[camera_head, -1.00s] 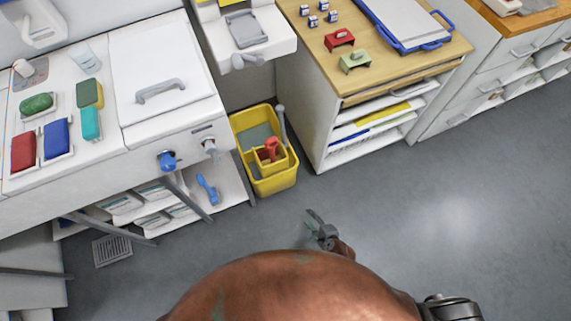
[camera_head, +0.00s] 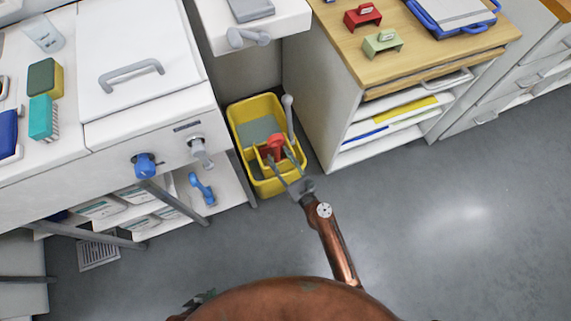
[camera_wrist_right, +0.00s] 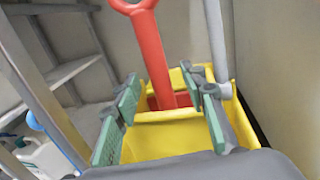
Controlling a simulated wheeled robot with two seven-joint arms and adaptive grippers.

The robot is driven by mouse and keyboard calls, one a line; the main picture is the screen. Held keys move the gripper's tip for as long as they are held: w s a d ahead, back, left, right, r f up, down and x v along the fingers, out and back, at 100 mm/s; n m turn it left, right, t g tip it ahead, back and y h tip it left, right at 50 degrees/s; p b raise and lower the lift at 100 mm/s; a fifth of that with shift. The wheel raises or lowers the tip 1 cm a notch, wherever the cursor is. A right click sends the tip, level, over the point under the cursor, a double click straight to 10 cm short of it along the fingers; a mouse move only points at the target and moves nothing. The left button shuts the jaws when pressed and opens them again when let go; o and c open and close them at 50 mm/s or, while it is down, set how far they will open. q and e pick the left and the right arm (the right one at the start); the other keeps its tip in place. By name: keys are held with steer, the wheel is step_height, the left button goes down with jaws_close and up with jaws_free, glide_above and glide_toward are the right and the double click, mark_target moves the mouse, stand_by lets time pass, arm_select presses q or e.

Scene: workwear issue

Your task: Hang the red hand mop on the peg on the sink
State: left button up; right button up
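The red hand mop (camera_head: 274,146) stands in a yellow bucket (camera_head: 240,110) on the floor, its ringed handle upward. My right gripper (camera_head: 281,162) reaches over the bucket. In the right wrist view its green-padded fingers are apart, with the red handle (camera_wrist_right: 150,50) beyond and between them; I see no grip on it. The mop's lower end is hidden in the bucket. The white sink unit's front has a grey peg-like fitting (camera_head: 198,147) and a blue one (camera_head: 145,165). Another grey peg-like fitting (camera_head: 248,37) is on the small white basin. A piece of my left gripper (camera_head: 198,300) shows at the bottom edge, mostly hidden.
A grey handle (camera_head: 289,115) rises from the bucket's right side. A blue brush-like tool (camera_head: 201,188) is on the shelf under the counter. A wooden-topped cabinet (camera_head: 410,55) stands right of the bucket. The floor (camera_head: 440,220) to the right is clear.

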mark_target(279, 155)
steer(key=shift+x, duration=1.15)
steer(key=shift+c, duration=0.6)
jaws_close()
steer(key=shift+w+a, duration=0.1)
steer(key=shift+w, duration=0.05)
steer(key=shift+w+a+r, duration=0.15)
steer(key=shift+w+a, duration=0.1)
steer(key=shift+w, duration=0.4)
